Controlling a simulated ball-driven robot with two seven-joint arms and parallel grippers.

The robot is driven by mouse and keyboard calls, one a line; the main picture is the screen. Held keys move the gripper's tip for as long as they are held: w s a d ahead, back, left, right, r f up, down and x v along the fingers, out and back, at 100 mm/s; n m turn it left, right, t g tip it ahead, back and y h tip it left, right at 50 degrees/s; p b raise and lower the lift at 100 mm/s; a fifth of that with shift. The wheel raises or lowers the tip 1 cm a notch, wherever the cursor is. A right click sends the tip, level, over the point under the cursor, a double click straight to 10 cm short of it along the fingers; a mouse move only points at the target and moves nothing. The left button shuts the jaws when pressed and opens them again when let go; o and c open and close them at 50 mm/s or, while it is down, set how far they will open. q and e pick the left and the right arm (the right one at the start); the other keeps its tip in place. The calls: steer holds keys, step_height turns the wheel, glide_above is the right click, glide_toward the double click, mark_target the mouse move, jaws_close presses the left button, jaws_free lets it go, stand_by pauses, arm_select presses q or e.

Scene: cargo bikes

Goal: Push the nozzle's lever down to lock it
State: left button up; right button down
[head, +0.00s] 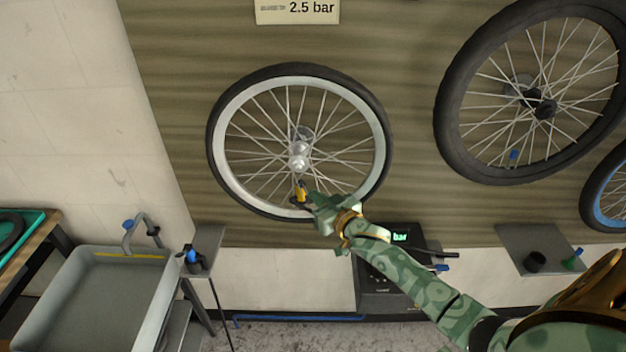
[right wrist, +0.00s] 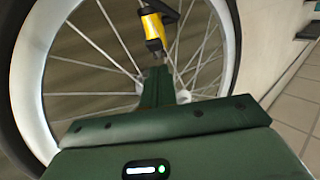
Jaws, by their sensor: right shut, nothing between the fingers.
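The nozzle (head: 300,194) is yellow and black and sits at the bottom of the silver-rimmed wheel (head: 228,110), just inside the rim. It also shows at the top of the right wrist view (right wrist: 154,27), among the spokes. I cannot clearly make out its lever or the lever's angle. My right gripper (head: 311,201) is shut and empty, just below and right of the nozzle. In the right wrist view its fingertips (right wrist: 157,73) are close under the nozzle's black lower end; I cannot tell whether they touch. My left gripper is not in view.
A black wheel (head: 447,112) hangs at the upper right, with a blue-rimmed wheel (head: 597,213) partly in view. A pump unit with a lit display (head: 399,237) is behind my right arm. A grey sink (head: 100,300) and small shelf (head: 208,240) stand at lower left.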

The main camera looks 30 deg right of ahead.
steer(key=s+p, duration=0.3)
steer(key=s, duration=0.3)
steer(key=shift+d+r, duration=0.2)
steer(key=shift+r, duration=0.15)
steer(key=s+a+f+g+b, duration=0.1)
steer(key=s+f+g+b, duration=0.3)
steer(key=f, duration=0.7)
steer(key=s+f+g+h+b, duration=0.15)
steer(key=s+f, duration=0.45)
steer(key=f, duration=0.6)
steer(key=s+a+f+g+b, duration=0.1)
steer(key=s+f+g+b, duration=0.3)
steer(key=f, duration=0.7)
steer(key=s+a+f+n+g+b, duration=0.1)
steer(key=s+a+f+g+b, duration=0.1)
steer(key=s+f, duration=0.5)
steer(key=s+a+f+n+g+b, duration=0.1)
steer(key=s+a+f+g+b, duration=0.1)
steer(key=s+f, duration=0.6)
steer(key=s+a+f+n+g+b, duration=0.1)
steer(key=s+f, duration=0.6)
steer(key=s, duration=1.1)
steer(key=shift+a+f+g+b, duration=0.4)
steer(key=shift+a+g+b, duration=0.4)
steer(key=shift+b, duration=0.3)
